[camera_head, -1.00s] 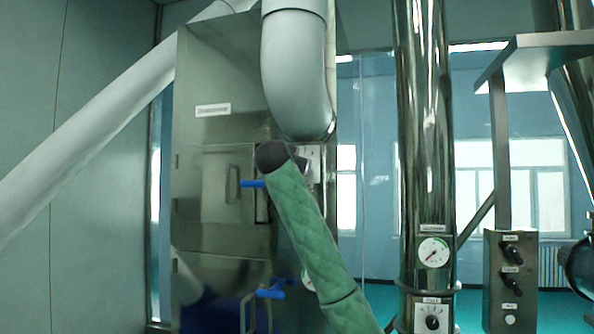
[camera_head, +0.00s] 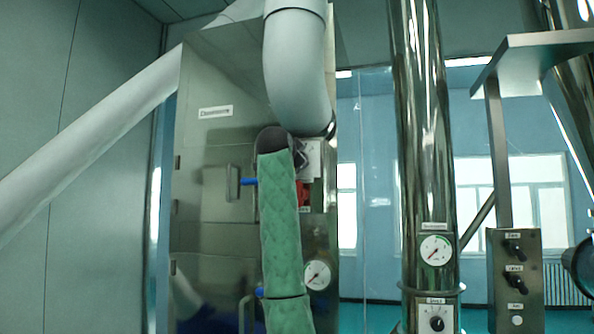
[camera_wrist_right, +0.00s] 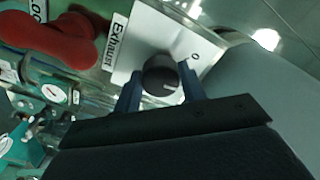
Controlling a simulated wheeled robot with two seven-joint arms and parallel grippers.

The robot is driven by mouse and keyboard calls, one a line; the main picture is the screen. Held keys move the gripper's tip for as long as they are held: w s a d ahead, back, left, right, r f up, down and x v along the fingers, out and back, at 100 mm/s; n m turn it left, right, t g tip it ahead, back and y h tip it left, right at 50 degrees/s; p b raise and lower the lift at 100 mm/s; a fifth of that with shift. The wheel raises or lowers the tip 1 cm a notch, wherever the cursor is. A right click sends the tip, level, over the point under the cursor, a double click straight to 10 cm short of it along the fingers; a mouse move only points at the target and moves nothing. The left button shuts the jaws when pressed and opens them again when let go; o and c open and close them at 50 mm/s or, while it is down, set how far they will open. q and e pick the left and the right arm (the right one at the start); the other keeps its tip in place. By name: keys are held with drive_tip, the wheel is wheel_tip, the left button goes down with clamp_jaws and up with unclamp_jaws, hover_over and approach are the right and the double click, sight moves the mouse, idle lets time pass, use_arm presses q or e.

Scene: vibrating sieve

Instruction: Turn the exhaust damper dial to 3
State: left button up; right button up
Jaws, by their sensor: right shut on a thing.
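The exhaust damper dial (camera_wrist_right: 160,75) is a dark round knob on a white plate labelled "Exhaust" in the right wrist view. A "0" shows near the plate's edge; other numbers are hidden or cannot be read. A pale pointer mark shows on the knob's lower right, beside a finger. My right gripper (camera_wrist_right: 160,88) has its two fingers on either side of the knob and is shut on it. In the head view the white dial plate (camera_head: 313,161) is on the steel cabinet, partly hidden by my green-sleeved right arm. My left gripper is not in view.
A red handle (camera_wrist_right: 55,35) is beside the plate in the wrist view. A grey duct (camera_head: 297,65) bends just above the dial. A blue cabinet handle (camera_head: 248,182) and a gauge (camera_head: 317,274) are close to my arm. Another dial (camera_head: 437,318) is on the steel pipe.

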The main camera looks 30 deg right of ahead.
drive_tip(key=m+b, duration=0.2)
drive_tip(key=m, duration=0.1)
drive_tip(key=shift+w+a+f+m, duration=0.1)
drive_tip(key=shift+m, duration=3.4)
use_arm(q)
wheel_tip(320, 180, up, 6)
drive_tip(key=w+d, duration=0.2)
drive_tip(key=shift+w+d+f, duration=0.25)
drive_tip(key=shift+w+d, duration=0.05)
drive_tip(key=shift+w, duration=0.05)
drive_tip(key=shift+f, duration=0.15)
use_arm(e)
drive_tip(key=shift+m, duration=0.3)
drive_tip(key=o, duration=1)
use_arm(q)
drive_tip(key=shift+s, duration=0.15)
